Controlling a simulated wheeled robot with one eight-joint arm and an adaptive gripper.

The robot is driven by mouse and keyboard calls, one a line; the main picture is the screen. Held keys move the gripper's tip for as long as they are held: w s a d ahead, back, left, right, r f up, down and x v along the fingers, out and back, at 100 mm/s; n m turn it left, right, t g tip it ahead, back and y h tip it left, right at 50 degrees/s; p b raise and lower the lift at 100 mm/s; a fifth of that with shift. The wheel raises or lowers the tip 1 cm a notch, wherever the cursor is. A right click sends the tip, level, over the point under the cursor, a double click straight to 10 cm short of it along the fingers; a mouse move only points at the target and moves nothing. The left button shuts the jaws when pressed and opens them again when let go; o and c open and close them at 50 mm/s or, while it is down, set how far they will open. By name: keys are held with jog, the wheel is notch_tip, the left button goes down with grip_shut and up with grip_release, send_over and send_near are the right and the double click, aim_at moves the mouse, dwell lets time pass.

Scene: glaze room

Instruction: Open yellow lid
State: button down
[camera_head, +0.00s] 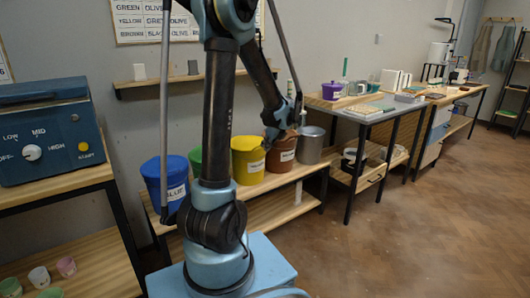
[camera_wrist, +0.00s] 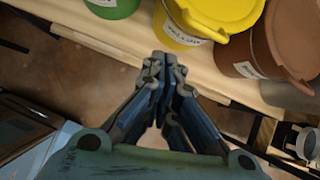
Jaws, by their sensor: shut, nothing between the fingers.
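The yellow bucket (camera_head: 249,170) stands on a wooden bench between the green and brown buckets, with its yellow lid (camera_head: 246,143) on top. In the wrist view the yellow lid (camera_wrist: 225,10) covers the yellow bucket (camera_wrist: 172,35) at the top of the picture, and a tab shows at its near edge. My gripper (camera_wrist: 160,62) is shut and empty. In the wrist view its fingertips are just below the yellow bucket, apart from the lid. In the head view my arm reaches down near the yellow and brown buckets, and the fingertips are hard to make out.
A blue bucket (camera_head: 165,182) and a partly hidden green bucket (camera_head: 195,160) stand left of the yellow one. A brown bucket (camera_head: 281,156) and a grey metal pot (camera_head: 310,145) stand right. A kiln-like control box (camera_head: 50,130) is at left. Open floor lies front right.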

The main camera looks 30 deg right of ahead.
jog(key=s+d+f+m, duration=0.1)
jog(key=d+f+m, duration=0.1)
jog(key=d, duration=0.3)
jog(key=d+x, duration=0.1)
jog(key=x, duration=0.9)
jog(key=shift+w+a+r, duration=0.2)
jog(key=shift+w+r, duration=0.2)
jog(key=shift+r, duration=0.25)
jog(key=shift+w+a+r, duration=0.15)
jog(key=shift+w+r, duration=0.25)
jog(key=shift+r, duration=0.25)
jog(key=shift+w+a+r, duration=0.2)
jog(key=shift+w+r, duration=0.2)
jog(key=shift+r, duration=0.3)
jog(key=shift+r, duration=0.1)
